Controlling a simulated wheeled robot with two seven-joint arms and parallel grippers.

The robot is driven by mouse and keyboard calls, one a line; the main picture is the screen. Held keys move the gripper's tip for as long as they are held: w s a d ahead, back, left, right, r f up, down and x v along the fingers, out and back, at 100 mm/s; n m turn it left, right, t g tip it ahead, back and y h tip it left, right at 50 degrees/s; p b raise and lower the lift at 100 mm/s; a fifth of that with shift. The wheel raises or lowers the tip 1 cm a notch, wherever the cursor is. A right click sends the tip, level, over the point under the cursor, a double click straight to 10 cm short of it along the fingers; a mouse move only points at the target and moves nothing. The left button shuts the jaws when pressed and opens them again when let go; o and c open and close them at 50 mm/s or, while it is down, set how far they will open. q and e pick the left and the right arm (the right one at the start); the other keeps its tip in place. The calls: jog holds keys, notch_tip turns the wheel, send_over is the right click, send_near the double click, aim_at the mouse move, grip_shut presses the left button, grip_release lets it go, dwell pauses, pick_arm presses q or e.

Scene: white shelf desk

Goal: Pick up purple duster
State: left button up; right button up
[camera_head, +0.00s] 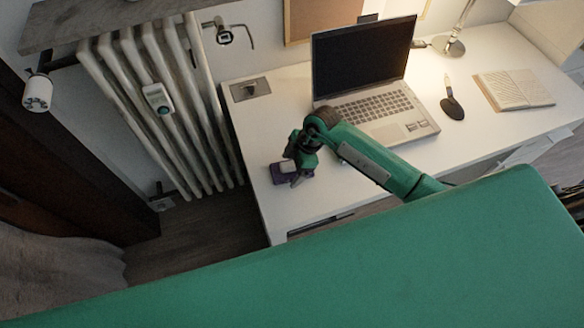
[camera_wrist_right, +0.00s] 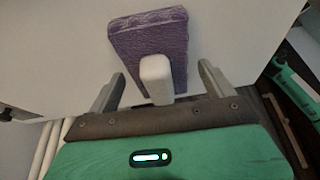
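The purple duster (camera_head: 277,175) lies on the white desk near its left front corner, partly hidden by my right gripper (camera_head: 292,170). In the right wrist view the duster (camera_wrist_right: 149,35) is a purple block with a white handle (camera_wrist_right: 156,75) pointing toward the gripper. There the right gripper (camera_wrist_right: 161,70) is open, with one finger on each side of the handle. Gaps show between the fingers and the handle. My left gripper is not in view.
An open laptop (camera_head: 365,75) stands on the white desk (camera_head: 283,110), close behind my right arm. A dark brush-like object (camera_head: 452,107), an open book (camera_head: 514,90) and a lamp (camera_head: 453,45) are farther right. A radiator (camera_head: 165,105) stands left of the desk.

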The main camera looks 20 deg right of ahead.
aim_at(292, 164)
jog(key=c, duration=1)
notch_tip(292, 164, up, 20)
jog(key=shift+r+b, duration=0.1)
jog(key=shift+b, duration=0.65)
